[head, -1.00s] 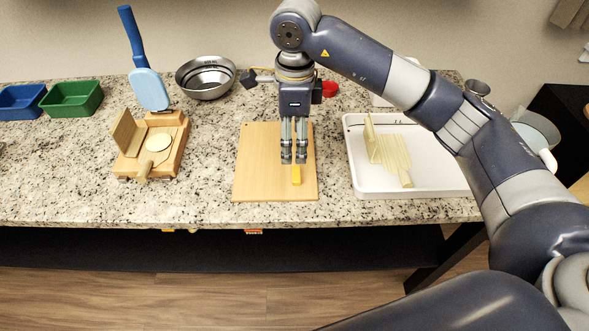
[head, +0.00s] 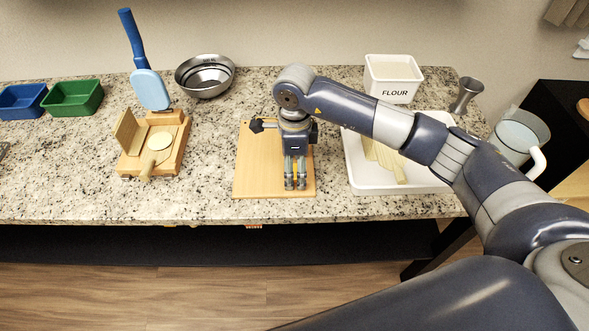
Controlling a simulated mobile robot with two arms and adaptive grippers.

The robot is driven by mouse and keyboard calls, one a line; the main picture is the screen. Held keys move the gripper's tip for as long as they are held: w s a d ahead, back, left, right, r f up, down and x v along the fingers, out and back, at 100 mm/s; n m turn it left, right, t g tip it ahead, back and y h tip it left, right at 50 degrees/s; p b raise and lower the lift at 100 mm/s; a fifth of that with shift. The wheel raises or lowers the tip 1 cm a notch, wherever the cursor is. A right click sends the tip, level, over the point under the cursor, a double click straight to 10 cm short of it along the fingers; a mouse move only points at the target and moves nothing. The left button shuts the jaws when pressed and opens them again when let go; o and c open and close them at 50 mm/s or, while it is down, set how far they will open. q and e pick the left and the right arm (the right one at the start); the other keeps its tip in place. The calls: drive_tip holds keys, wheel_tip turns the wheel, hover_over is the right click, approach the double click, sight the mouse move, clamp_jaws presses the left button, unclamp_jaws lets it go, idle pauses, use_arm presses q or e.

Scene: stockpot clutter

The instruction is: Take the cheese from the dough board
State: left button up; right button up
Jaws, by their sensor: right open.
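The dough board (head: 257,170) is a light wooden board lying flat on the granite counter. My right gripper (head: 295,186) points down over the right part of the board, with its fingertips close to the surface. Its jaws are open. A strip of the yellow cheese (head: 295,169) shows between the two fingers; the rest is hidden by them. I cannot tell whether the fingers touch it. My left gripper is not in view.
A white tray (head: 372,190) with wooden pieces stands right of the board. Behind it is a white flour container (head: 392,80). A wooden press (head: 132,166) with a pale disc stands to the left, with a metal bowl (head: 205,77) and green bin (head: 73,99) behind.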

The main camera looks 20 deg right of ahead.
drive_tip(key=shift+c, duration=0.2)
drive_tip(key=c, duration=0.8)
drive_tip(key=shift+r, duration=0.15)
